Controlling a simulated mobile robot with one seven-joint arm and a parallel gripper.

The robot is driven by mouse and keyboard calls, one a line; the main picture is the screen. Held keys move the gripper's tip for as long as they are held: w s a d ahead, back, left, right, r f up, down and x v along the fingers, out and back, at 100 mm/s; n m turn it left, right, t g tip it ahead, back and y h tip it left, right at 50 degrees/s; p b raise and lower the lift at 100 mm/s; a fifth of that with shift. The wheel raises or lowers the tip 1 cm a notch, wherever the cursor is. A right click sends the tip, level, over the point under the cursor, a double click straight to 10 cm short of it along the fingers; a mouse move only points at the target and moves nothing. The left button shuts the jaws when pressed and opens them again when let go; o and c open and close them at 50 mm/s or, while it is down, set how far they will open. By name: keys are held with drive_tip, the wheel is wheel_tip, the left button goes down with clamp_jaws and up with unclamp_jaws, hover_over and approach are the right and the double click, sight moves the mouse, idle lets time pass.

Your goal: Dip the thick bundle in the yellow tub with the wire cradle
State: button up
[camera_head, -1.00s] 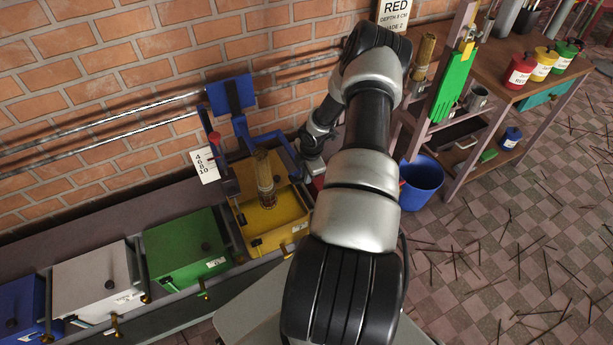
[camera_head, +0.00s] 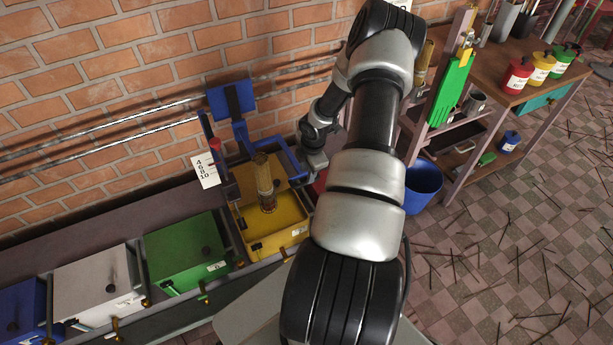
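The yellow tub (camera_head: 288,239) stands open at the right end of a row of coloured boxes by the brick wall. A thick tan bundle (camera_head: 264,180) stands upright over it, its lower end inside the tub's opening. Whether it touches the tub floor is unclear. A blue frame with a flat plate (camera_head: 231,97) and arms reaches around the bundle; I cannot make out wire beneath it. My gripper (camera_head: 315,163) is by the blue arm at the right, behind the tub. Its fingers are too small and partly hidden to read.
Closed green (camera_head: 185,250), white (camera_head: 95,285) and blue (camera_head: 18,310) boxes continue left. A blue bucket (camera_head: 424,185) stands right of my arm. Another tan bundle (camera_head: 425,65) stands by the shelf, near a green glove (camera_head: 449,88). Red, yellow and green pots stand on the bench.

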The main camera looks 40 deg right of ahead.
wheel_tip(320, 180, up, 11)
drive_tip(key=s+p, duration=0.2)
drive_tip(key=shift+a, duration=0.25)
drive_tip(key=shift+s+r, duration=0.1)
